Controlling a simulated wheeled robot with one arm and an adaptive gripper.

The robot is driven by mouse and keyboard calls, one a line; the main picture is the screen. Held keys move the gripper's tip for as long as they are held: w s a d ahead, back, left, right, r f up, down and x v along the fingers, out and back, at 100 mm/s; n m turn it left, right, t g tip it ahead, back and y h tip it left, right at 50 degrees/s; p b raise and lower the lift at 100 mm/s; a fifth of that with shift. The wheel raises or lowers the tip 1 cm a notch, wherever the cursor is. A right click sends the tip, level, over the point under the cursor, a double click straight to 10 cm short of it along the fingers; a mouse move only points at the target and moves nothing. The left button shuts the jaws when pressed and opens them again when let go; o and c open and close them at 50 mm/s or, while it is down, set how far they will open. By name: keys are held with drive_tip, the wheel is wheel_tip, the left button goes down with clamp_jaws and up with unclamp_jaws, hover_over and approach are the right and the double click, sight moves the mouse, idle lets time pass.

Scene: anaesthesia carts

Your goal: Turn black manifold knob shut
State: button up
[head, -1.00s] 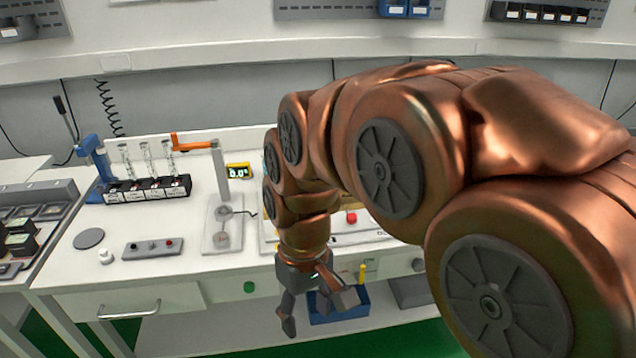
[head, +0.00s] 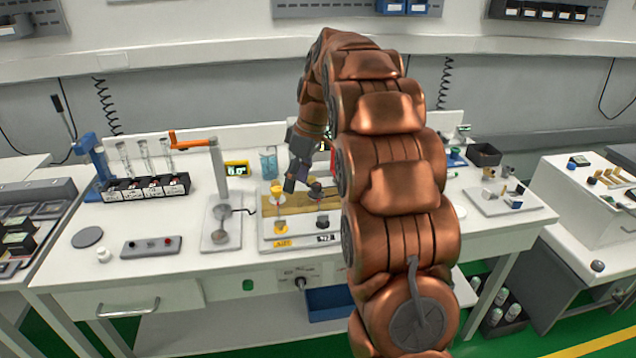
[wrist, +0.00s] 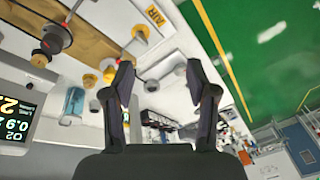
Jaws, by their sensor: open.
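The manifold is a yellowish board on a pale plate (head: 268,243) in the middle of the bench in the head view. The black knob (head: 316,190) stands on its right part and the yellow knob (head: 277,189) on its left. In the wrist view a dark knob (wrist: 54,38) shows at upper left on the yellowish board, left of my fingers. My gripper (wrist: 160,68) is open, with nothing between its fingers. In the head view my gripper (head: 297,178) is above the manifold's back, close to both knobs; its exact gap to the black knob is unclear.
A blue-tinted beaker (head: 268,162) and a small display (head: 237,169) stand behind the manifold. A grey post with an orange arm (head: 190,138) is on the left. Vials in a black rack (head: 147,188) stand farther left. My arm hides bench space right of the manifold.

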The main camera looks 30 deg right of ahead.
sight(317, 184)
drive_tip(key=w+d+f+n+t, duration=0.1)
drive_tip(key=w+d+f+n, duration=0.1)
drive_tip(key=w+d, duration=0.35)
drive_tip(key=w+d+f+n+t, duration=0.1)
drive_tip(key=w+d+f+n, duration=0.15)
drive_tip(key=d, duration=0.65)
drive_tip(key=shift+m+y, duration=0.25)
drive_tip(key=shift+y, duration=0.15)
drive_tip(key=shift+d+p+x, duration=0.15)
drive_tip(key=shift+p+x, duration=0.45)
drive_tip(key=shift+x, duration=1.35)
drive_tip(key=shift+d+p+x, duration=0.1)
drive_tip(key=shift+p+x, duration=0.5)
drive_tip(key=shift+x, duration=1.4)
drive_tip(key=shift+w, duration=0.15)
drive_tip(key=shift+f, duration=0.1)
clamp_jaws()
